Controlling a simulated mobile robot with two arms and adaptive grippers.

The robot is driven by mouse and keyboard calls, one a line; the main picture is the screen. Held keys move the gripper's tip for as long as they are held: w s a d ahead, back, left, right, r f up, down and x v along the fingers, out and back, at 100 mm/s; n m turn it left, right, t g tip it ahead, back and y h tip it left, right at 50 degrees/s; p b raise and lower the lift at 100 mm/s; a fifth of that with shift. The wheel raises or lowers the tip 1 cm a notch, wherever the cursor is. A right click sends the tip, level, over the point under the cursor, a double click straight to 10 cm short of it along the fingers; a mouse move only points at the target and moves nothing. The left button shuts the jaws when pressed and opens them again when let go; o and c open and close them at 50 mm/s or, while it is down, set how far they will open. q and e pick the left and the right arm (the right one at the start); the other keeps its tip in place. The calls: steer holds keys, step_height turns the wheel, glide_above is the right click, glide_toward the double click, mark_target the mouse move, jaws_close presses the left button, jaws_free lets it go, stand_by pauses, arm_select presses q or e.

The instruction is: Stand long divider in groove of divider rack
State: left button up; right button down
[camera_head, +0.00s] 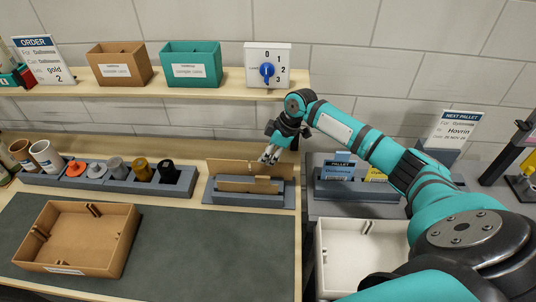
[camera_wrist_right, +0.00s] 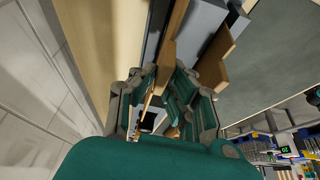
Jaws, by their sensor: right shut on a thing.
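The grey divider rack (camera_head: 225,198) stands at the right end of the workbench, with a shorter brown divider (camera_head: 240,185) standing in it. The long brown divider (camera_head: 232,166) is upright at the back of the rack, rising above the shorter one. My right gripper (camera_head: 270,152) is shut on its right part from above. In the right wrist view the long divider (camera_wrist_right: 172,45) runs between the fingers of the right gripper (camera_wrist_right: 158,100). Whether its lower edge sits in a groove is hidden by the shorter divider. My left gripper is not in view.
A brown divided box (camera_head: 75,262) lies on the dark mat. A grey holder (camera_head: 120,185) with cups and colored pieces stands left of the rack. A shelf (camera_head: 180,90) with two bins and a dial runs behind. A white box (camera_head: 365,225) sits right of the bench.

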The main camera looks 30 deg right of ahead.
steer(key=shift+f+b, duration=0.4)
steer(key=shift+f, duration=0.55)
steer(key=c, duration=1.3)
jaws_free()
steer(key=shift+d+r, duration=0.1)
steer(key=shift+r, duration=0.1)
steer(key=v, duration=1.1)
steer(key=shift+s+r, duration=0.1)
steer(key=shift+r, duration=0.2)
